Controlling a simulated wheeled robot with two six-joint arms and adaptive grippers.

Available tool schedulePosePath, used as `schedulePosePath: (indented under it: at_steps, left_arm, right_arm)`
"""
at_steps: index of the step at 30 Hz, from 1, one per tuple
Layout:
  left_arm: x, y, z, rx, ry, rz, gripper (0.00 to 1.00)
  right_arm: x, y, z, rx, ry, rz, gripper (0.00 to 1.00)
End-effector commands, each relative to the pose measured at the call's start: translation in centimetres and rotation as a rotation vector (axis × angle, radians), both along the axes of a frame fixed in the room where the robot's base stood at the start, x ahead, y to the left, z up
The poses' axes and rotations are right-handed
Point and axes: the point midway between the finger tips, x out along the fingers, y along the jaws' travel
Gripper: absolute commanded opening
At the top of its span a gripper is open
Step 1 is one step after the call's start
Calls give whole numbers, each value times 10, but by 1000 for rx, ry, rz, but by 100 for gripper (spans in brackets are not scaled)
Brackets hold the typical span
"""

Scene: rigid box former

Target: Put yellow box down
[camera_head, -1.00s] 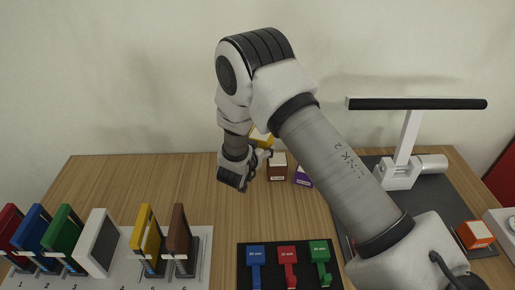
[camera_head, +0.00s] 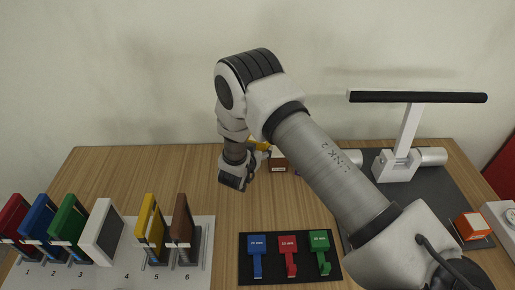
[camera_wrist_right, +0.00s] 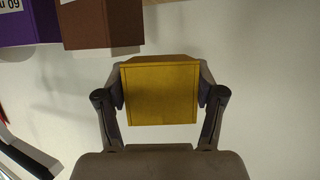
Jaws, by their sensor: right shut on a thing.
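The yellow box (camera_wrist_right: 160,95) is between the two fingers of my right gripper (camera_wrist_right: 162,90) in the wrist view, with a finger against each side. In the head view only a small part of the yellow box (camera_head: 263,146) shows behind my right gripper (camera_head: 262,155), at the back of the table. The gripper is shut on it, just left of a brown box (camera_head: 278,161). I cannot tell whether the yellow box touches the table. My left gripper is not in view.
A purple box (camera_wrist_right: 28,22) stands beside the brown one. A numbered rack (camera_head: 130,275) holds several coloured frames at the front left. A black mat (camera_head: 290,278) holds blue, red and green pieces. A white stand (camera_head: 405,140) and an orange box (camera_head: 473,226) are at the right.

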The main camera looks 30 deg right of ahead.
Motion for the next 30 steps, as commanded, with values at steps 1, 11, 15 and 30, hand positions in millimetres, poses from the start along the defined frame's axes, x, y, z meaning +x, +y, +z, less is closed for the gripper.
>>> schedulePosePath:
  at_steps: [1,11,15,30]
  left_arm:
    - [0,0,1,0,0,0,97]
    - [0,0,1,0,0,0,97]
    - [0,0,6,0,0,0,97]
    - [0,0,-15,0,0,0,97]
  right_arm:
    - [0,0,1,0,-1,0,28]
    - [0,0,1,0,0,0,93]
    - [0,0,7,0,-1,0,93]
    - [-57,76,53,-5,0,7,93]
